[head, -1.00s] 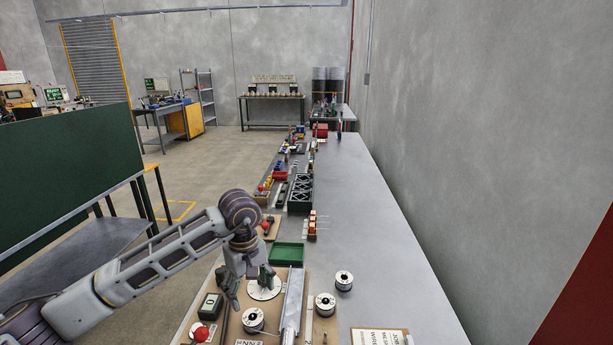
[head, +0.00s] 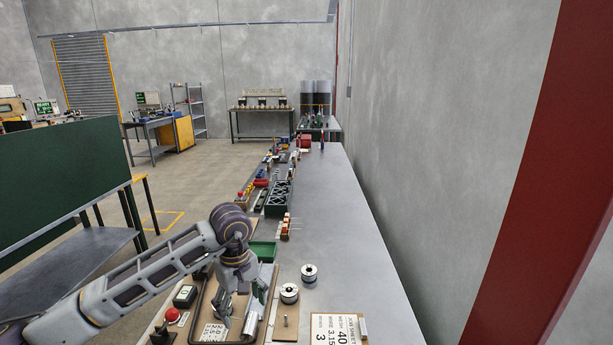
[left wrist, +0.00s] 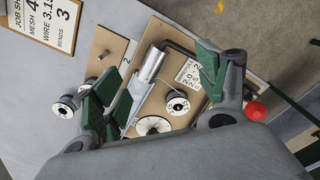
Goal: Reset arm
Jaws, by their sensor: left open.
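My left arm comes in from the left in the head view. Its gripper (head: 238,312) points down over the brown work board (head: 183,334) and hides part of it. In the left wrist view the left gripper (left wrist: 160,88) has its green-padded fingers wide apart with nothing held between them. Below them are a silver cylinder (left wrist: 150,64), a white dial plate (left wrist: 153,126) and a small spool (left wrist: 177,103) on the board. The gap between fingers and board is hard to judge. My right gripper is not in view.
A job sheet (head: 335,328) lies at the near right. Two white spools (head: 289,292) (head: 309,272) stand beside the board. A red knob (head: 172,315) is at its left. A green tray (head: 263,251) and several parts line the bench's left edge. The bench's right side (head: 345,240) is clear.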

